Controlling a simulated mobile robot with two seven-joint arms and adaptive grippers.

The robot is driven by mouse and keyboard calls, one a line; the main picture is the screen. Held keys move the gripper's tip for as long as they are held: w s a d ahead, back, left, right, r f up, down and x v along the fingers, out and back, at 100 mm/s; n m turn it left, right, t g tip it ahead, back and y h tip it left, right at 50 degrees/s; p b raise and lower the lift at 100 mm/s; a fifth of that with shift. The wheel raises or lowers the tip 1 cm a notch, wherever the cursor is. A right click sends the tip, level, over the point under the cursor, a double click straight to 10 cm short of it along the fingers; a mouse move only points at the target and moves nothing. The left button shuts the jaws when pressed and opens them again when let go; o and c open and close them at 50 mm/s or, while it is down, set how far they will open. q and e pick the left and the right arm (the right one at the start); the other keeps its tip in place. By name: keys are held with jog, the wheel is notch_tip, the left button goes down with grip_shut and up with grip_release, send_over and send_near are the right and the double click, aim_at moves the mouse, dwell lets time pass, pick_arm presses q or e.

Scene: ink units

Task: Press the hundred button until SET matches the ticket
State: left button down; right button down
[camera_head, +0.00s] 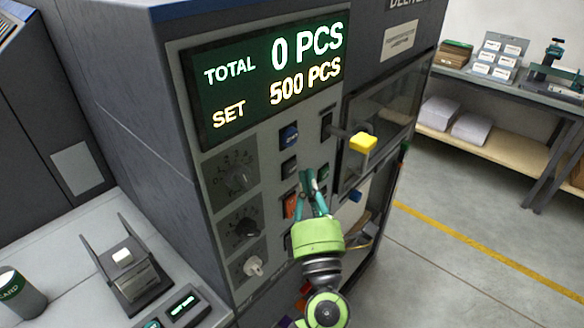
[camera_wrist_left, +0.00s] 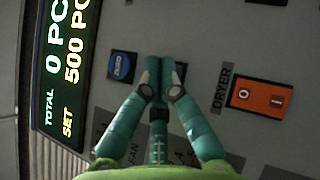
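The machine's display (camera_head: 265,78) reads TOTAL 0 PCS and SET 500 PCS; it also shows sideways in the left wrist view (camera_wrist_left: 62,70). Below it are a blue button (camera_head: 289,136), a dark button (camera_head: 289,167) and a green button (camera_head: 323,172). My left gripper (camera_head: 315,182) is in front of this panel, fingers together and empty. In the left wrist view its fingertips (camera_wrist_left: 158,68) cover a dark button beside the blue one (camera_wrist_left: 121,66); contact cannot be told. I cannot read which button is the hundred, nor identify the ticket. My right gripper is not in view.
An orange DRYER switch (camera_wrist_left: 262,97) is near the fingers. A yellow-knobbed lever (camera_head: 362,142) juts out at the right of the panel. Dials (camera_head: 240,228) are at the left. A bench with a small stand (camera_head: 135,285) is at lower left. The floor at right is clear.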

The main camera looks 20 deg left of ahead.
pick_arm(q)
jog(key=shift+a, duration=0.2)
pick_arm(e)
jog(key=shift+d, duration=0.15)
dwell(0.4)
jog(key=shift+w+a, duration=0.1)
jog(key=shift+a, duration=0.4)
pick_arm(q)
jog(key=shift+a, duration=0.1)
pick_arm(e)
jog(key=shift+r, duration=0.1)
pick_arm(q)
jog(key=shift+w+a, duration=0.1)
jog(key=shift+a, duration=0.2)
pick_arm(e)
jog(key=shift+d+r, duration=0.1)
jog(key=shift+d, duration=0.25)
